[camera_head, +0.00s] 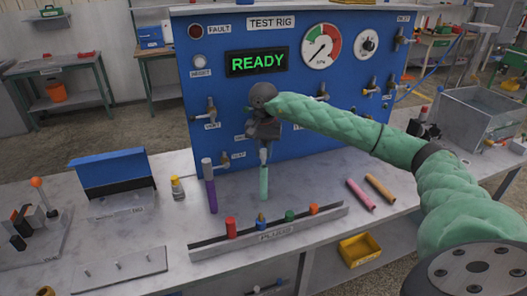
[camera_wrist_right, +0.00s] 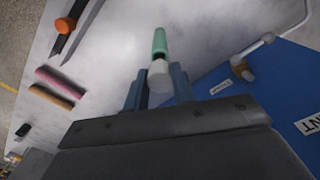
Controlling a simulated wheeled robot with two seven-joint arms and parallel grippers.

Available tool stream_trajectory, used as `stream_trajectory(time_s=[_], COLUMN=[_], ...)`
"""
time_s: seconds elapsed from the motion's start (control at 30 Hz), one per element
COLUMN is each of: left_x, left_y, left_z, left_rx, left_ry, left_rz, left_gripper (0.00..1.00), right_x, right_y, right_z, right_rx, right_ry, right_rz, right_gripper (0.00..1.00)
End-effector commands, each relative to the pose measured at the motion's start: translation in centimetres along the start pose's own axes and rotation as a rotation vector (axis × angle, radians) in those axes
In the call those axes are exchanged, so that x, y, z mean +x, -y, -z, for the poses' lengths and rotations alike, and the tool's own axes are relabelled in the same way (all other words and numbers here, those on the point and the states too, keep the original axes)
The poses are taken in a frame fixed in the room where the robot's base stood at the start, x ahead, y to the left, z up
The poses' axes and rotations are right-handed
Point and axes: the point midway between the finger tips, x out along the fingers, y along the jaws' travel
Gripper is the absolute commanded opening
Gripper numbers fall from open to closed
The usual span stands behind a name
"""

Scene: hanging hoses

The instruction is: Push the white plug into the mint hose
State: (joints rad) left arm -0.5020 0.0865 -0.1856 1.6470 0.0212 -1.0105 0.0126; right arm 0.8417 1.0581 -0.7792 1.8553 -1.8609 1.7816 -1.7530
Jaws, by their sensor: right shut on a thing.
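The mint hose (camera_head: 264,183) hangs upright in front of the blue test rig; its upper end is just below my right gripper (camera_head: 264,148). It also shows in the right wrist view (camera_wrist_right: 159,41), straight ahead of the fingertips. My right gripper (camera_wrist_right: 157,88) is shut on the white plug (camera_wrist_right: 158,76), which sits between its two blue-grey fingers. The plug is in line with the hose end, with a dark band between them. I cannot tell whether plug and hose touch or how deep any overlap is. My left gripper is not in view.
A purple hose (camera_head: 210,188) hangs to the left. A plug rack (camera_head: 270,236) with several coloured plugs stands in front. A pink hose (camera_head: 361,195) and an orange hose (camera_head: 380,188) lie on the bench at right. The test rig (camera_head: 230,105) closes off the back.

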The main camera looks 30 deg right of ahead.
Motion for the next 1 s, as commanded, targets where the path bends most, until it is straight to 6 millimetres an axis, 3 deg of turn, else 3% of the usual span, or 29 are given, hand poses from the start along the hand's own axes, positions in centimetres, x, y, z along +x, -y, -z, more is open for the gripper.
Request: stream_trajectory(time_s=[1.0], left_x=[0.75], left_y=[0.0], left_z=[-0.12], left_rx=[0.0], left_ry=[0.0], left_rz=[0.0], left_gripper=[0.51], right_x=[-0.02], right_y=[0.01], right_z=[0.0], right_rx=[0.0], right_ry=[0.0], right_rz=[0.0], right_gripper=[0.04])
